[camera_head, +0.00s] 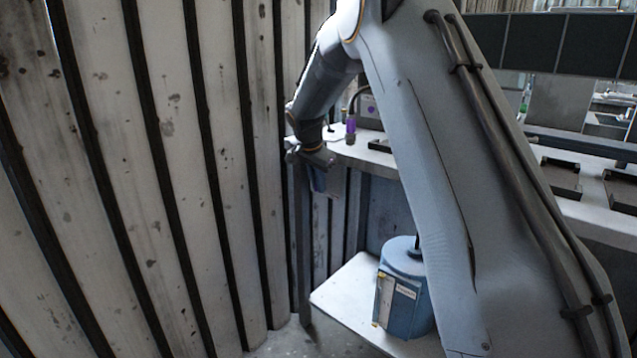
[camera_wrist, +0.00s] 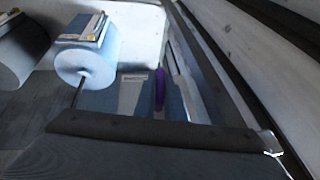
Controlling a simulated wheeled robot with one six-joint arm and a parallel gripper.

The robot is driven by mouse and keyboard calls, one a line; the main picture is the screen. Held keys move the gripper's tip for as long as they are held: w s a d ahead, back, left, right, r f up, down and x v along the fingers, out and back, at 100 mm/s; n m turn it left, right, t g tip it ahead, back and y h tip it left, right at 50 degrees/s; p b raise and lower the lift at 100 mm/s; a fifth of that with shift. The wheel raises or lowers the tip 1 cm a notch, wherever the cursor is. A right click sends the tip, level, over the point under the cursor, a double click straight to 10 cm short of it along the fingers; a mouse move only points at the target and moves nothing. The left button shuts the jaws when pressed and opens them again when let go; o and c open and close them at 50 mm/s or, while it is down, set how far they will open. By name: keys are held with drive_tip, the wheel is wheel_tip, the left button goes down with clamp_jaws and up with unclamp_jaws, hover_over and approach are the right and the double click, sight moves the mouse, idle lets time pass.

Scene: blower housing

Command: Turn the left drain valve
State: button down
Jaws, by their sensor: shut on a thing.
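My gripper (camera_head: 319,180) is at the left end of the bench, near the ribbed wall. In the wrist view its two jaws (camera_wrist: 159,78) point up the picture, with a narrow purple piece (camera_wrist: 160,92) between them. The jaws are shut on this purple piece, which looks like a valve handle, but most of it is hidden. I cannot tell how far it is turned.
A ribbed, stained wall (camera_head: 160,190) stands close on the left. A blue canister (camera_head: 408,290) stands on the low white shelf (camera_head: 345,300); the wrist view shows a blue canister (camera_wrist: 88,68) too. The bench (camera_head: 590,190) runs to the right, behind my arm.

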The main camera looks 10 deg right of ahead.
drive_tip(key=shift+w+a+r, duration=0.15)
drive_tip(key=shift+a+r, duration=0.05)
drive_tip(key=shift+r, duration=0.05)
drive_tip(key=c, duration=1.8)
unclamp_jaws()
drive_tip(key=shift+a, duration=0.15)
drive_tip(key=shift+d+f, duration=0.1)
drive_tip(key=shift+d, duration=0.25)
drive_tip(key=v, duration=0.8)
drive_tip(key=shift+a+p, duration=0.1)
drive_tip(key=shift+p, duration=0.2)
